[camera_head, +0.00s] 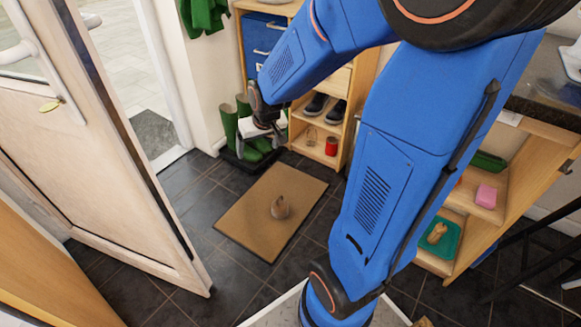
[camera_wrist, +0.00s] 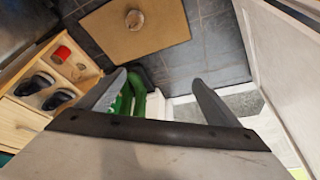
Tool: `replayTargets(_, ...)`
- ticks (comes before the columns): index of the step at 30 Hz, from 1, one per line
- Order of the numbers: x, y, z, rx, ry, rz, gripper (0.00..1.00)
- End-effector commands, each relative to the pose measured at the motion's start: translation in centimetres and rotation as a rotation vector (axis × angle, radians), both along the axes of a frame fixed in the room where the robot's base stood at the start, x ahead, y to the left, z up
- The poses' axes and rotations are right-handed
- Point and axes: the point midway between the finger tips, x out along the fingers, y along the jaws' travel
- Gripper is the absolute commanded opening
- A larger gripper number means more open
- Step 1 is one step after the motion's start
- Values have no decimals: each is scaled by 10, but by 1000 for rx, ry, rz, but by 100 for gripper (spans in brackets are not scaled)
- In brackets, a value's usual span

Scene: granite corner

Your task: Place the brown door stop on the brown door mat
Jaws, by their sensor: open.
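The brown door stop (camera_head: 280,208), a rounded lump with a small top, sits on the brown door mat (camera_head: 245,208), a little right of the mat's middle in the head view. In the wrist view the door stop (camera_wrist: 134,19) also rests on the mat (camera_wrist: 158,38), near the top of the picture. My gripper (camera_head: 262,140) is up near the green boots, apart from the door stop. In the wrist view its two fingers (camera_wrist: 157,85) are spread with nothing between them.
Green boots (camera_head: 243,126) stand on a dark tray behind the mat. A wooden shelf (camera_head: 313,148) holds dark shoes and a red can (camera_head: 331,146). An open door (camera_head: 95,150) stands at the left. Dark floor tiles around the mat are clear.

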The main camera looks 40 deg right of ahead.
Motion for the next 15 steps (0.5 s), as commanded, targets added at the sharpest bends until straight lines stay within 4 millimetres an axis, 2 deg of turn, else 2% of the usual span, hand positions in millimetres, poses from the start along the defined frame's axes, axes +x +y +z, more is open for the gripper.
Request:
replayTargets(1,-11,4,14,-2,-7,10,86)
replayTargets(6,-49,16,46,-7,-9,42,86)
replayTargets(15,-124,33,92,-20,-11,92,86)
